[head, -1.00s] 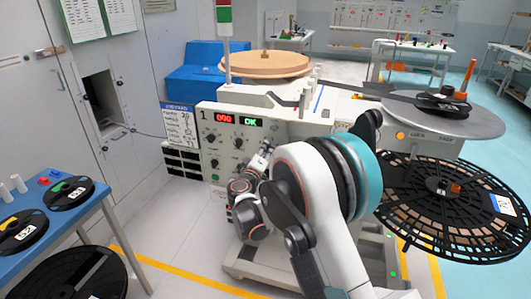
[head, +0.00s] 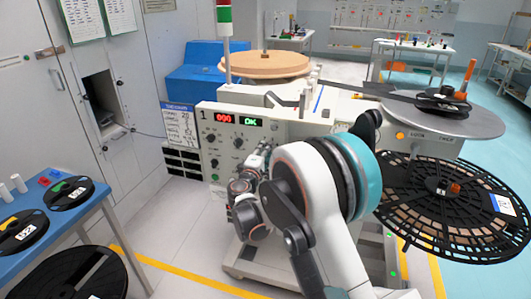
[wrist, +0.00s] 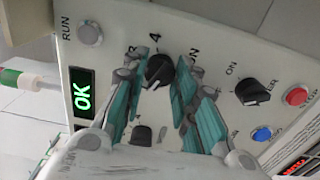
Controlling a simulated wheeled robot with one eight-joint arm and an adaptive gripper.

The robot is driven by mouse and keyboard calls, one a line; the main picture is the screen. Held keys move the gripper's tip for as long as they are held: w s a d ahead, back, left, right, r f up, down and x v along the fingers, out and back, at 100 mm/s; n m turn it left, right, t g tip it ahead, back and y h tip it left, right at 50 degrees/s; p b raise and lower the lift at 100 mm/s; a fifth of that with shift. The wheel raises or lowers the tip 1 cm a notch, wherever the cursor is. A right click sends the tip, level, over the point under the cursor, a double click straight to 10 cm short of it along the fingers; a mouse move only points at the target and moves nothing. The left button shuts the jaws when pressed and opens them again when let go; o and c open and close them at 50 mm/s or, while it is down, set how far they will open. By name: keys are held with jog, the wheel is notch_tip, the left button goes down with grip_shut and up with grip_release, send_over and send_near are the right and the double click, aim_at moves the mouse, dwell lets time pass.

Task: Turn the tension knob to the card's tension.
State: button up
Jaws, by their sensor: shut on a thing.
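The machine's control panel (head: 222,165) faces me in the head view, with a red display reading 000 and a green OK display (wrist: 82,95). My gripper (wrist: 157,76) is at the panel, its two teal-padded fingers on either side of a black knob (wrist: 159,69) with a white pointer line. It is shut on this knob. The knob's label is partly hidden by the fingers; a 4 shows above it. In the head view my arm covers the gripped knob. The card (head: 179,126) with a blue header hangs left of the panel; its writing is too small to read.
Other black knobs (wrist: 252,92), a red button (wrist: 297,96) and a blue button (wrist: 262,134) are close by on the panel. A large black reel (head: 440,208) is at the right. A blue table (head: 84,212) with reels stands at the left.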

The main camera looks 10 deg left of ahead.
jog(key=o, duration=1.1)
jog(key=shift+s, duration=0.15)
jog(key=s, duration=0.7)
jog(key=s+a, duration=0.1)
jog(key=s, duration=0.3)
jog(key=shift+s, duration=0.35)
jog(key=shift+d, duration=0.1)
